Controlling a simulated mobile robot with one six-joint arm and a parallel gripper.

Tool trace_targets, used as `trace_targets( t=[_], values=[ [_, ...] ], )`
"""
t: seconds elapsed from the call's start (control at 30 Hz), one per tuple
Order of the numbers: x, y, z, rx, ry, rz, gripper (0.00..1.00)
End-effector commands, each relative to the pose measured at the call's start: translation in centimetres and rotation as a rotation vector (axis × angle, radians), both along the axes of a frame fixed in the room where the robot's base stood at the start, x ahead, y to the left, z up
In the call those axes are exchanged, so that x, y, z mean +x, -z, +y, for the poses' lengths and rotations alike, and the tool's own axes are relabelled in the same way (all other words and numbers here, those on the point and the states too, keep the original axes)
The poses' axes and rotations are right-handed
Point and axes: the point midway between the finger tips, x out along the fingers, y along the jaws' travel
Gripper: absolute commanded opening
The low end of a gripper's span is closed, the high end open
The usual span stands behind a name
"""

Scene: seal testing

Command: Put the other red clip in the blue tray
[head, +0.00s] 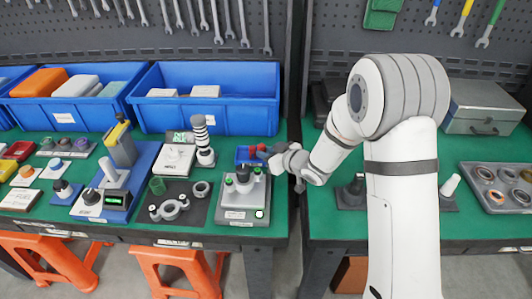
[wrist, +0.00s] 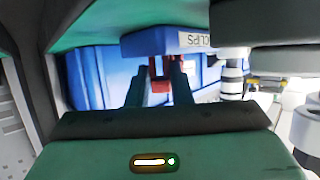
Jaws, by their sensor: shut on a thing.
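My gripper (wrist: 160,82) is shut on a red clip (wrist: 160,70), which shows between the two dark fingers in the wrist view. A small blue tray (wrist: 150,42) with a white "CLIPS" label is just beyond the fingertips. In the head view my gripper (head: 266,156) is beside the small blue tray (head: 241,156), at its right end, behind the seal tester. Small red spots show at the tray there, too small to tell apart. Whether the held clip is over the tray or touching it, I cannot tell.
A striped black-and-white column (head: 202,140) stands to the left. A large blue bin (head: 215,108) stands behind. Tools hang on the pegboard (head: 270,25).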

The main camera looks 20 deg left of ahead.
Motion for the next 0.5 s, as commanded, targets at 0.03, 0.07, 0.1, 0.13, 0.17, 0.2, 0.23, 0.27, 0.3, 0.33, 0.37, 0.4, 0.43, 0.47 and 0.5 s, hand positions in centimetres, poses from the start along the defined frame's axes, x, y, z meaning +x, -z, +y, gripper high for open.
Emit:
trace_targets(
  t=[0.03, 0.07, 0.1, 0.13, 0.17, 0.2, 0.23, 0.27, 0.3, 0.33, 0.37, 0.4, 0.43, 0.47, 0.5],
  values=[
    [0.0, 0.2, 0.0, 0.000, 0.000, 0.000, 0.00],
    [0.0, 0.4, 0.0, 0.000, 0.000, 0.000, 0.00],
    [0.0, 0.5, 0.0, 0.000, -0.001, 0.000, 0.00],
    [0.0, 0.6, 0.0, 0.000, -0.001, 0.000, 0.00],
    [0.0, 0.7, 0.0, 0.000, -0.001, 0.000, 0.00],
    [0.0, 0.8, 0.0, 0.000, -0.001, 0.000, 0.00],
    [0.0, 0.9, 0.0, 0.000, -0.001, 0.000, 0.00],
    [0.0, 1.0, 0.0, 0.000, -0.001, 0.000, 0.00],
    [0.0, 1.1, 0.0, 0.000, -0.001, 0.000, 0.00],
    [0.0, 1.2, 0.0, 0.000, -0.001, 0.000, 0.00],
    [0.0, 1.3, 0.1, 0.000, -0.001, 0.000, 0.00],
    [0.0, 1.3, 0.0, -0.001, -0.001, 0.001, 0.00],
    [0.0, 1.3, 0.0, -0.001, -0.001, 0.001, 0.00],
    [0.0, 1.2, 0.1, -0.001, -0.001, 0.001, 0.00],
    [-0.1, 1.2, 0.0, -0.002, -0.001, 0.001, 0.21]
  ],
)
